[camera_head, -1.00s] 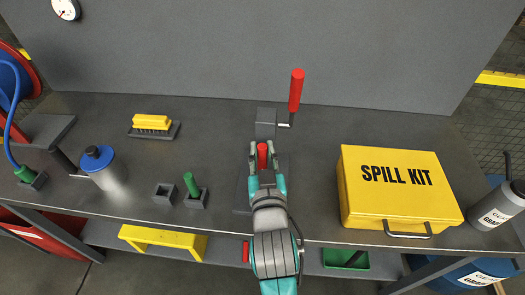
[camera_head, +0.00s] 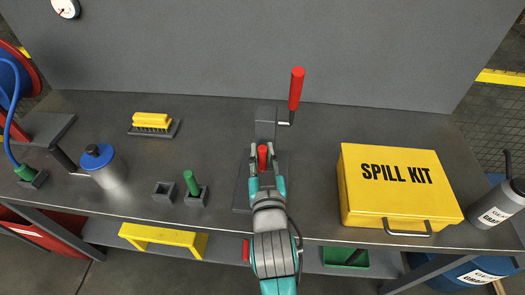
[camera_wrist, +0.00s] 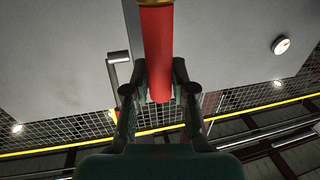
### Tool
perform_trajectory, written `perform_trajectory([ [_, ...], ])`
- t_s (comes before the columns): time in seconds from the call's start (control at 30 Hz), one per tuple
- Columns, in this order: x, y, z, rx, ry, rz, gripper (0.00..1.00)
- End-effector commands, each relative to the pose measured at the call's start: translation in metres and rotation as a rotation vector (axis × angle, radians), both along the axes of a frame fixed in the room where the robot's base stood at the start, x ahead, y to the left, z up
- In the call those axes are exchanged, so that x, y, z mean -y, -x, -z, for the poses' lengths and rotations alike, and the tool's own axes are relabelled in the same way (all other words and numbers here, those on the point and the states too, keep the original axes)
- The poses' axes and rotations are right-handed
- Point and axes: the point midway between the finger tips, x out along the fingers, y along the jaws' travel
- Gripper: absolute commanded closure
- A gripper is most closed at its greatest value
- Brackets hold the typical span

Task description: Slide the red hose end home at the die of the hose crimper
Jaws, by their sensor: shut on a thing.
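My gripper (camera_head: 262,160) is shut on the red hose end (camera_head: 262,152) at the middle of the bench. In the wrist view the red hose end (camera_wrist: 157,55) stands between the two fingers of my gripper (camera_wrist: 160,92), with a brass-coloured band at the top edge of the picture. The hose crimper (camera_head: 266,115) is a dark grey block on a base plate directly behind my gripper, with a red-handled lever (camera_head: 296,90) raised at its right. The die and the gap between it and the hose end are hidden or too small to tell.
A yellow spill kit (camera_head: 400,188) stands to the right. To the left are an empty dark socket (camera_head: 164,192), a green hose end in a holder (camera_head: 192,184), a blue-lidded canister (camera_head: 104,168) and a yellow brush (camera_head: 151,121). The bench between brush and crimper is clear.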

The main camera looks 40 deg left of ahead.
Motion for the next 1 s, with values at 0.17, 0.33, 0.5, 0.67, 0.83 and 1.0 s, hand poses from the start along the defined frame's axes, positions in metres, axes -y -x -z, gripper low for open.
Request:
perform_trajectory([
  [0.17,0.000,0.000,0.004,0.000,0.000,0.000,1.00],
  [0.33,0.000,0.000,0.008,-0.001,0.001,0.000,1.00],
  [0.5,0.000,0.000,0.011,-0.001,0.001,0.000,1.00],
  [0.67,0.000,0.000,0.015,0.000,0.000,0.000,1.00],
  [0.83,0.000,0.000,0.018,-0.001,0.001,0.000,1.00],
  [1.0,0.000,0.000,0.022,0.000,0.000,0.000,1.00],
])
